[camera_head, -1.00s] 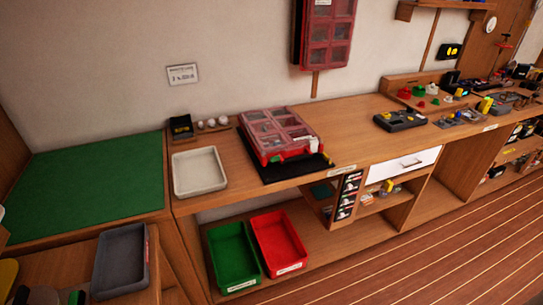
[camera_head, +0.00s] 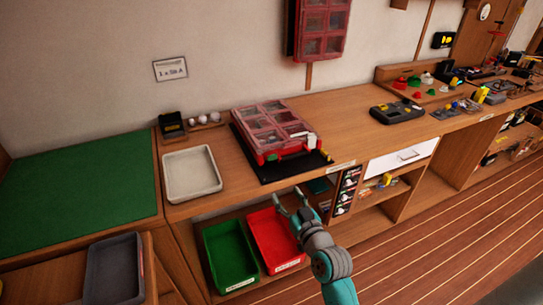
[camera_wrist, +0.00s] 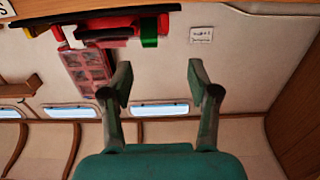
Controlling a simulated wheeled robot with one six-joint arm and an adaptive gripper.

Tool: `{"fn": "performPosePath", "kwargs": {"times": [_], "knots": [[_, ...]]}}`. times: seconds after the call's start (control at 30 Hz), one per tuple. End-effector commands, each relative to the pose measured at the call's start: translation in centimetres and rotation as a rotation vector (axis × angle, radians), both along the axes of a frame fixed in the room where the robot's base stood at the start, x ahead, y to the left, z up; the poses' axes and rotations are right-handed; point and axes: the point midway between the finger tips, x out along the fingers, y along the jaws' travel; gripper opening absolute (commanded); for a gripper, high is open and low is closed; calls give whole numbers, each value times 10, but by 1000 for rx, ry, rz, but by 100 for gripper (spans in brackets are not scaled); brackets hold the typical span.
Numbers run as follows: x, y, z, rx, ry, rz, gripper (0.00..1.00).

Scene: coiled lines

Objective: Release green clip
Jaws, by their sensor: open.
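The red case (camera_head: 262,128) with a clear, divided lid lies on a black mat (camera_head: 270,176) on the bench. In the wrist view the green clip (camera_wrist: 149,29) shows larger, near the top, against the red case's edge; the lid appears closed. My gripper (camera_head: 287,193) is open and empty, in front of and below the bench edge, apart from the clip. Its two spread fingers also show in the wrist view (camera_wrist: 160,75).
A white tray (camera_head: 167,180) stands left of the case. A green bin (camera_head: 207,255) and a red bin (camera_head: 262,250) sit on the low shelf below. A black device (camera_head: 398,112) lies to the right. A red cabinet (camera_head: 322,30) hangs on the wall.

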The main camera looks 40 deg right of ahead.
Motion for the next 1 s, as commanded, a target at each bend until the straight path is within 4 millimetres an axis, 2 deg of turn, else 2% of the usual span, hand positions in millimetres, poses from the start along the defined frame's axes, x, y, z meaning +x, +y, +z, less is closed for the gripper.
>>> {"fn": "performPosePath", "kwargs": {"times": [0.1,0.23,0.47,0.8,1.0], "knots": [[17,-20,19,-14,-17,-3,60],[25,-30,28,-21,-23,-2,60],[41,-35,30,-24,-23,-1,60],[97,-51,30,-22,-24,-1,60],[120,-58,30,-23,-23,-2,60]]}}
